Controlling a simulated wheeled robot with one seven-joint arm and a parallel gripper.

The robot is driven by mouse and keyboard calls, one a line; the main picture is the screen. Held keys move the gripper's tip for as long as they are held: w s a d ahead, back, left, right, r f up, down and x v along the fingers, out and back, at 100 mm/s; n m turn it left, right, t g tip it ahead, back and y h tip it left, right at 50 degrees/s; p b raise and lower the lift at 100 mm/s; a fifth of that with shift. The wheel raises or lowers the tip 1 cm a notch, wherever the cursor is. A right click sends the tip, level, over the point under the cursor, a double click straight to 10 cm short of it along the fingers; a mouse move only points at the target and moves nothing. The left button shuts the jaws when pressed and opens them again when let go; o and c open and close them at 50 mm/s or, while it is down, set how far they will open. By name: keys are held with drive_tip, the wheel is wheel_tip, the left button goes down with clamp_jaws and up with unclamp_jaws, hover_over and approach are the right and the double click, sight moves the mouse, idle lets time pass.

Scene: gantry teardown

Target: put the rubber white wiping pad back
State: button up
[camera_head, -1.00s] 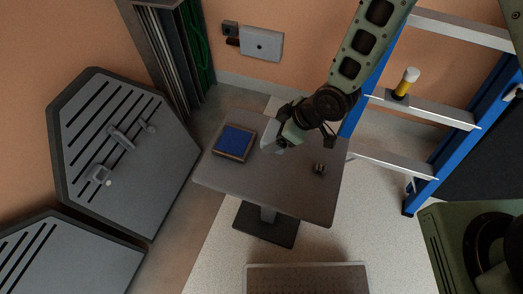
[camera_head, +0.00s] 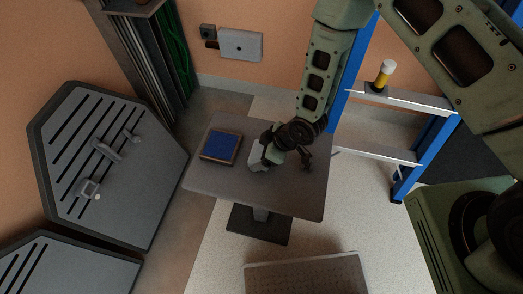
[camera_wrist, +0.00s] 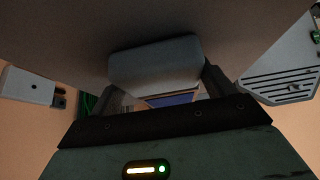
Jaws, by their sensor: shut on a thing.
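My gripper (camera_head: 265,153) is shut on the white wiping pad (camera_head: 256,158) over the middle of the grey table. In the wrist view the pad (camera_wrist: 155,66) sits between the two fingers, close to the grey tabletop surface. I cannot tell whether it touches the table. A shallow tray with a blue inside and a brown rim (camera_head: 208,157) lies on the table's left half, to the left of the pad and apart from it. Part of its blue inside shows behind the pad in the wrist view.
The grey pedestal table (camera_head: 285,203) has clear room at its front. A blue ladder (camera_head: 350,72) with a yellow-and-white cylinder (camera_head: 384,76) on a step stands to the right. Slotted grey panels (camera_head: 75,150) lean at the left. A flat perforated platform (camera_head: 305,275) is in front.

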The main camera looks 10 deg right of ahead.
drive_tip(key=shift+f, duration=0.15)
drive_tip(key=o, duration=0.9)
drive_tip(key=shift+r, duration=0.2)
drive_tip(key=s+d+r+h, duration=0.1)
drive_tip(key=d+r, duration=0.1)
drive_tip(key=r, duration=0.4)
drive_tip(key=s+d+r+m+b, duration=0.1)
drive_tip(key=d+r, duration=0.2)
drive_tip(key=r, duration=0.3)
drive_tip(key=s+d+r+h, duration=0.1)
drive_tip(key=d+r, duration=0.1)
drive_tip(key=r, duration=0.3)
drive_tip(key=s+d+r+m+h, duration=0.1)
drive_tip(key=s+r, duration=0.4)
drive_tip(key=s+d+r+m+g+h, duration=0.1)
drive_tip(key=s+r+m, duration=0.1)
drive_tip(key=s+r, duration=0.3)
drive_tip(key=s+d+r+m+g+h, duration=0.1)
drive_tip(key=s+r+m, duration=0.1)
drive_tip(key=s+r, duration=0.2)
drive_tip(key=shift+s+r+h, duration=0.15)
drive_tip(key=shift+s+r, duration=0.05)
drive_tip(key=shift+r, duration=0.55)
drive_tip(key=shift+s+r+h, duration=0.15)
drive_tip(key=shift+s+r, duration=0.05)
drive_tip(key=shift+r, duration=0.55)
